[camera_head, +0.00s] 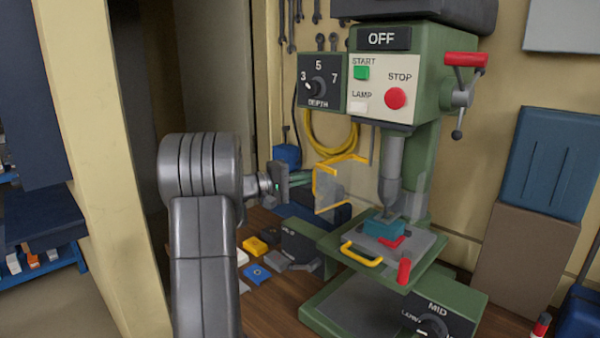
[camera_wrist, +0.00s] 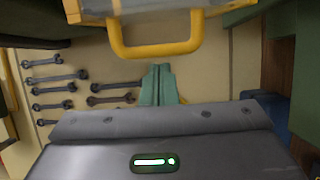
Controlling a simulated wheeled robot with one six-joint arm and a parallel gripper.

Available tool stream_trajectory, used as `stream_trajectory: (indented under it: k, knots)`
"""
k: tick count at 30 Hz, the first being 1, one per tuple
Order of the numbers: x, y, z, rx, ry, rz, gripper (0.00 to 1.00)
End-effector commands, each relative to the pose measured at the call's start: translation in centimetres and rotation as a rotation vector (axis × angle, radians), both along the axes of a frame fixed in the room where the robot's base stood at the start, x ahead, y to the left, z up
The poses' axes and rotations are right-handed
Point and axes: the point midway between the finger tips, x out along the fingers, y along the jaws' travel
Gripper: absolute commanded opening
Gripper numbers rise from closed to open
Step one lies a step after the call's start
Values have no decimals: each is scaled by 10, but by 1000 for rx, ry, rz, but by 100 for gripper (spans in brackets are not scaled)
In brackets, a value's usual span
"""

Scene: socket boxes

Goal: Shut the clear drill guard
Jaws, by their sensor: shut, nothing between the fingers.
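The clear drill guard (camera_head: 328,190) has a yellow frame and handle and stands swung out to the left of the drill chuck (camera_head: 391,185) in the head view. In the wrist view its yellow handle (camera_wrist: 155,50) fills the top centre, with part of the panel above it. My gripper (camera_head: 306,178) is just left of the guard's handle, its teal fingers pointing right toward it. In the wrist view the fingers (camera_wrist: 158,85) are together and empty, below the handle. I cannot tell whether they touch it.
The green drill press (camera_head: 425,140) has a control panel reading OFF. A teal block (camera_head: 383,226) sits on its table, near a yellow handle (camera_head: 362,256). Small coloured boxes (camera_head: 256,246) lie on the bench at left. Wrenches (camera_wrist: 55,90) hang on the wall.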

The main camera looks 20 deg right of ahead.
Motion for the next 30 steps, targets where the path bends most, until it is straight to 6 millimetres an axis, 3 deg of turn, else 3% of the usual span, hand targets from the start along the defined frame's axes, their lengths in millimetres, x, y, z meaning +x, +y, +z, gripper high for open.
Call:
stream_trajectory:
  k: [30]
  knots:
    - [-16,7,-1,1,-1,56,0]
